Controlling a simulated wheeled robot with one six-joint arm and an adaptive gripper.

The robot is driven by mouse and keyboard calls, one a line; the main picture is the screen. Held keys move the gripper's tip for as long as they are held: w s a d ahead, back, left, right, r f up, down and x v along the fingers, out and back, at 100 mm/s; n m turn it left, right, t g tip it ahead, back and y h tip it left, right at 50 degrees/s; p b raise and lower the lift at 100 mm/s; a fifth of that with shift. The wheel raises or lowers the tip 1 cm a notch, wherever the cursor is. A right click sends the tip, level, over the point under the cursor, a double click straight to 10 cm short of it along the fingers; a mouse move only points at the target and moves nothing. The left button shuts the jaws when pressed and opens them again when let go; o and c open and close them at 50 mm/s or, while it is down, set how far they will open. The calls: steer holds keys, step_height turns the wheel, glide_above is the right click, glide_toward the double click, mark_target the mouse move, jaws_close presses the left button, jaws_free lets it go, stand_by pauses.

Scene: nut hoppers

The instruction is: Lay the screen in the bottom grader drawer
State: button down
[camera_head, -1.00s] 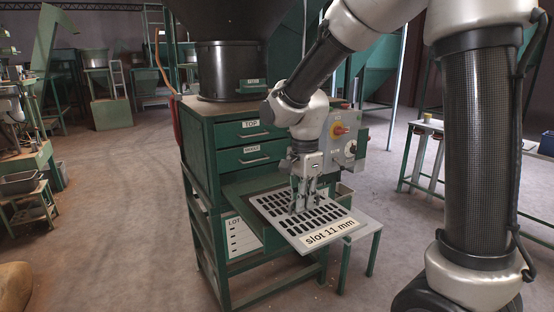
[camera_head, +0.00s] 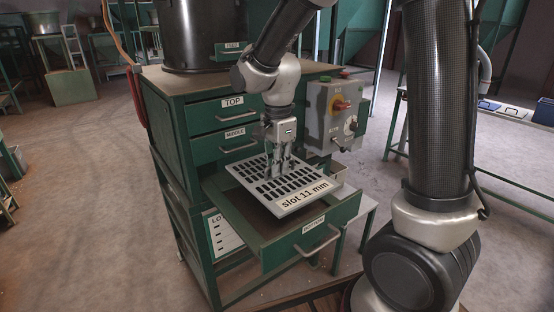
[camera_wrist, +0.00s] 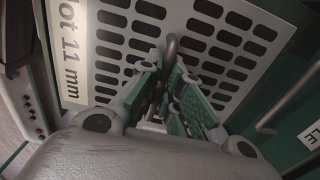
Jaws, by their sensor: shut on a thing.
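The slotted metal screen (camera_head: 318,183), labelled "slot 11 mm", is held level by my gripper (camera_head: 278,172), which is shut on its handle (camera_wrist: 171,50). The bottom drawer (camera_head: 322,236) of the green grader is pulled out. The screen is over the drawer opening in the head view, back from the drawer's front panel. I cannot tell whether it touches the drawer. In the wrist view the screen (camera_wrist: 118,88) fills the upper part, with its label at the left. The fingertips partly hide the handle.
The top drawer (camera_head: 222,114) and middle drawer (camera_head: 224,144) are shut above. A grey control box (camera_head: 335,118) with buttons is fixed to the grader's right side. A black hopper (camera_head: 203,35) stands on top. The floor at left is clear.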

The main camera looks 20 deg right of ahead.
steer(key=shift+f, duration=4.4)
steer(key=c, duration=1.5)
jaws_free()
step_height(320, 180, up, 12)
steer(key=shift+r, duration=0.1)
